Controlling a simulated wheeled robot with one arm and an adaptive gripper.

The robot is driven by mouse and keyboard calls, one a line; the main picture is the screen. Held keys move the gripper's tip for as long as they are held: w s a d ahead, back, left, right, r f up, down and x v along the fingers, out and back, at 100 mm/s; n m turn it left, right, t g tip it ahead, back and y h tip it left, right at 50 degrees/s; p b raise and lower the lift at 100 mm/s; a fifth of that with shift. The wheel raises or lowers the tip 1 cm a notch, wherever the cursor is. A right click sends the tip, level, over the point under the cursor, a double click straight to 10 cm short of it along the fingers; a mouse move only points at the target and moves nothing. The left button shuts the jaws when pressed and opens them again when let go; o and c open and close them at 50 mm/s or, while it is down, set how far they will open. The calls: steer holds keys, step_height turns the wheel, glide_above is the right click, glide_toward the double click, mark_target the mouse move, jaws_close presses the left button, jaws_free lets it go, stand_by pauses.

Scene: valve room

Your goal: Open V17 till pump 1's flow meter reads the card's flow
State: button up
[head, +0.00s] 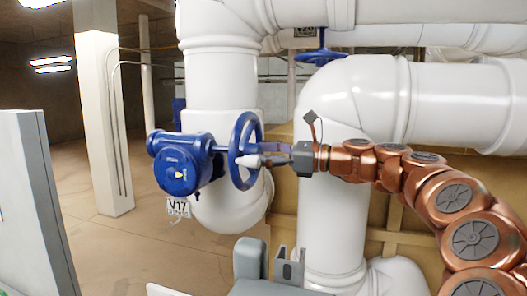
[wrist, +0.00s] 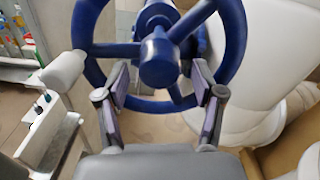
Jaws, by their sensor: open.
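The V17 valve has a blue handwheel (head: 245,150) on a blue actuator body (head: 180,163), with a white V17 tag (head: 178,207) hanging below. My gripper (head: 268,154) reaches the wheel from the right. In the wrist view the handwheel (wrist: 235,45) fills the upper part, with its hub (wrist: 159,62) near the middle. My gripper (wrist: 162,82) is open there, one finger on each side below the hub, overlapping the spokes and lower rim. I cannot tell whether the fingers touch the wheel. I can make out no flow meter reading or card.
Thick white pipes (head: 350,100) run behind and to the right of the wheel. Another blue handwheel (head: 320,55) is at the top, by a V20 tag (head: 305,32). A grey panel (head: 40,200) stands at the left. Open floor lies before a white pillar (head: 105,120).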

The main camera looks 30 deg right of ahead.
jaws_close()
stand_by(0.6)
